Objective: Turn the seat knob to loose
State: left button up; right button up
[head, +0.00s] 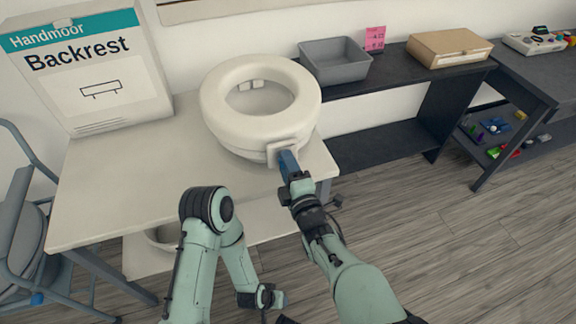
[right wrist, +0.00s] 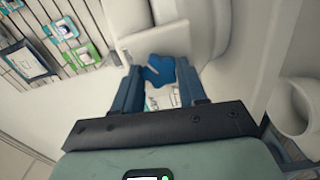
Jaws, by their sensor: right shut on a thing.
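A white raised toilet seat (head: 222,112) sits on the pale table (head: 110,190), with a bracket at its front edge. In the right wrist view a blue lobed seat knob (right wrist: 158,69) shows against the white bracket, with a light mark on it. My right gripper (head: 286,160) reaches the front of the seat and is shut on this knob; its blue fingers (right wrist: 157,84) stand on either side. In the head view the fingers hide the knob. My left gripper (head: 268,298) hangs low in front of the table, apart from the seat; its fingers are not clear.
A Backrest box (head: 95,85) stands at the table's left. A grey bin (head: 334,62) and a cardboard box (head: 448,47) are on a dark bench to the right. A grey-framed chair (head: 22,215) is at the far left. The floor at right is clear.

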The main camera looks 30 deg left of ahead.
jog(key=shift+n, duration=0.3)
dwell(0.4)
jog(key=o, duration=1.1)
jog(key=shift+c, duration=0.2)
pick_arm(q)
jog(key=shift+s+d+r+g+h+p, duration=0.15)
jog(key=shift+s+d+r+p, duration=0.25)
jog(key=shift+s, duration=0.2)
jog(key=shift+s+d+r+g+h+p, duration=0.15)
jog(key=shift+s+d+r+p, duration=0.1)
jog(key=shift+s+r+p, duration=0.25)
pick_arm(e)
jog(key=v, duration=1.3)
jog(key=shift+s, duration=0.15)
jog(key=shift+d, duration=0.1)
